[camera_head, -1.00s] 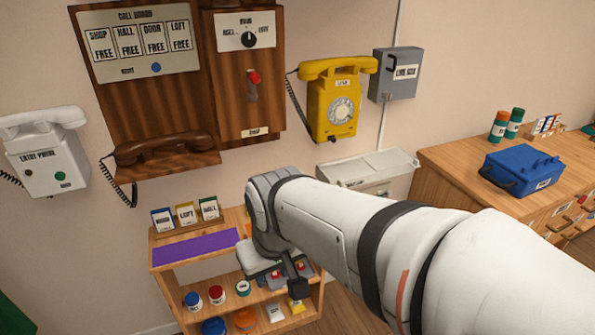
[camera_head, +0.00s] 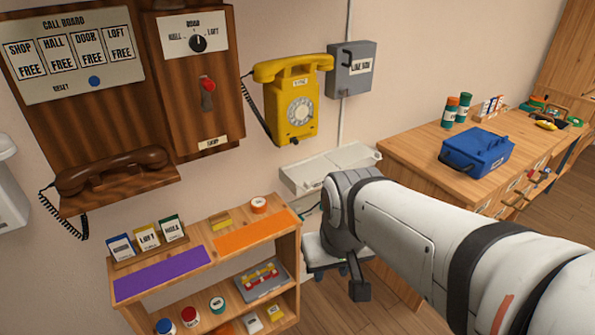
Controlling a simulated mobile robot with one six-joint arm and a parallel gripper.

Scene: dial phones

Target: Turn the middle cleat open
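Several small handle-like fittings stick out of the front of the wooden cabinet (camera_head: 410,155) at the right. A red one (camera_head: 541,176) and a wooden one (camera_head: 515,200) show there, but I cannot tell which is the middle cleat or how it is turned. My arm crosses the lower right and hides the lower part of the cabinet front. The dark end of my gripper (camera_head: 358,288) points down in front of the floor between the low shelf and the cabinet, apart from the fittings. Its fingers are not clear, and I see nothing held.
A blue case (camera_head: 477,152) and green and orange cans stand on the cabinet. The low shelf (camera_head: 292,222) with cards and jars is left of my arm. A yellow phone (camera_head: 297,105) and a grey box (camera_head: 352,68) hang on the wall. Floor is free at the far right.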

